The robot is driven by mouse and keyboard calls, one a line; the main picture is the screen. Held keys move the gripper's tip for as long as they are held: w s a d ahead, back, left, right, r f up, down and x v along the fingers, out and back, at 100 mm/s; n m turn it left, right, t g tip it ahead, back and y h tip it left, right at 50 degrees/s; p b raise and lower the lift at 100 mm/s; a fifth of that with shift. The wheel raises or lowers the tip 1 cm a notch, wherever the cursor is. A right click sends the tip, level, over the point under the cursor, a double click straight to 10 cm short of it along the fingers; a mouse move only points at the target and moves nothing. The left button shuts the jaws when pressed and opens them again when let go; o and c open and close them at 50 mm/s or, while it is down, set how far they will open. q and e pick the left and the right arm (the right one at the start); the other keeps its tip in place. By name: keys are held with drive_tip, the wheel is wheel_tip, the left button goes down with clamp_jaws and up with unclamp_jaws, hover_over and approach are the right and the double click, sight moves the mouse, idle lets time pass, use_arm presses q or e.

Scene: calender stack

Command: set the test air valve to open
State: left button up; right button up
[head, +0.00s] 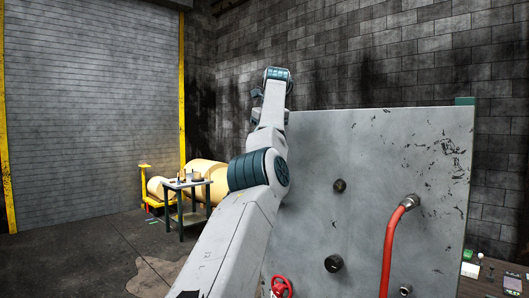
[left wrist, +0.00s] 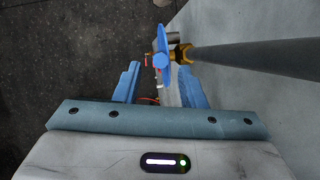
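In the left wrist view, a blue lever (left wrist: 162,47) sits at a brass fitting (left wrist: 181,54) on the end of a grey pipe (left wrist: 255,58); it appears to be the test air valve. The lever is seen nearly edge-on, just ahead of and between the fingertips. My left gripper (left wrist: 159,72) is open, its two blue fingers apart on either side of the lever's near end. I cannot tell whether they touch it. In the head view my left arm reaches up and away beside the grey panel; its gripper and the valve cannot be made out there. My right gripper is not in view.
The large grey panel (head: 400,150) fills the right, with black knobs (head: 333,263), a red hose (head: 388,245) and a red handwheel (head: 281,287). A small table (head: 187,186), yellow cart (head: 152,190) and tan rolls (head: 206,171) stand at the back left. The left floor is open.

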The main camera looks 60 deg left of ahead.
use_arm(q)
drive_tip(key=p+v, duration=0.1)
drive_tip(key=v, duration=0.4)
drive_tip(key=shift+a, duration=0.1)
idle(0.5)
